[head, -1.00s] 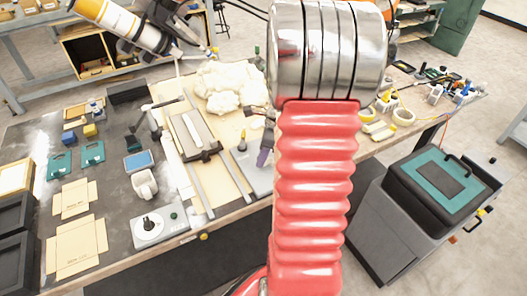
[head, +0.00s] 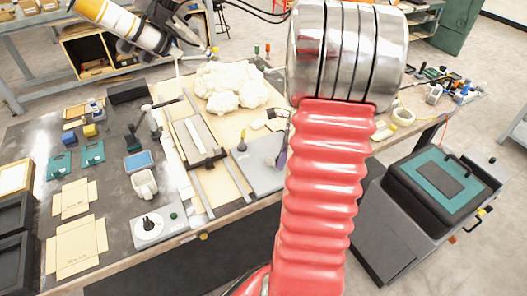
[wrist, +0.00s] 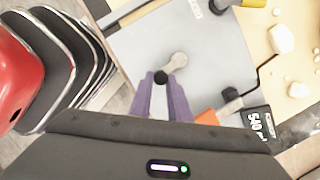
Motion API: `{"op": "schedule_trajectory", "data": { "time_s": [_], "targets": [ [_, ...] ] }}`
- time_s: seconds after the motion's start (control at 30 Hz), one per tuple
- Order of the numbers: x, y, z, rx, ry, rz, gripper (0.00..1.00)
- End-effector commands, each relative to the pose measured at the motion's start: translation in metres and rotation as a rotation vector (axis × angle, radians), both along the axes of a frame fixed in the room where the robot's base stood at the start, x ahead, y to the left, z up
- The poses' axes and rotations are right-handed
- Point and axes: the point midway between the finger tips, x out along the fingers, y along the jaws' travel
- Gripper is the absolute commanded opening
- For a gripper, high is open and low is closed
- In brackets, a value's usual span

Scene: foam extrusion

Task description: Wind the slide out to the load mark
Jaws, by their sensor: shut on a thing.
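In the wrist view, the purple fingertips of my gripper (wrist: 162,90) are shut on a small black knob (wrist: 161,77). The knob is at the end of a short pale crank arm (wrist: 177,62) over a grey plate (wrist: 150,40). In the head view, my gripper (head: 281,157) is partly hidden behind my red arm sleeve, at the right side of the grey plate (head: 258,172). The slide (head: 194,137) is a pale board with a dark crossbar (head: 207,160), lying between metal rails left of the plate. I cannot make out a load mark.
White foam (head: 230,88) lies behind the slide. A mug (head: 144,184) and a dial unit (head: 150,226) stand front left. Tape rolls (head: 403,115) lie at right. A grey cart (head: 430,195) stands beside the bench. An orange item (wrist: 207,117) is close right of my fingers.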

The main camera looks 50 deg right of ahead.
Motion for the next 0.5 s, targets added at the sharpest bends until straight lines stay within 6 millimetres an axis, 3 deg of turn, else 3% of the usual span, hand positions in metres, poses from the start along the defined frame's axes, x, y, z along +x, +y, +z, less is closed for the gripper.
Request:
{"op": "schedule_trajectory", "data": {
  "time_s": [0.03,0.07,0.2,0.5],
  "targets": [
    [0.0034,-0.0018,0.0021,-0.006,-0.008,-0.002,0.03],
    [0.0036,-0.0017,0.0022,-0.006,-0.008,-0.002,0.19],
    [0.0034,-0.0014,0.0021,-0.005,-0.008,-0.002,0.28],
    [0.0025,0.0003,0.0018,-0.004,-0.005,-0.001,0.3]
  ]
}}
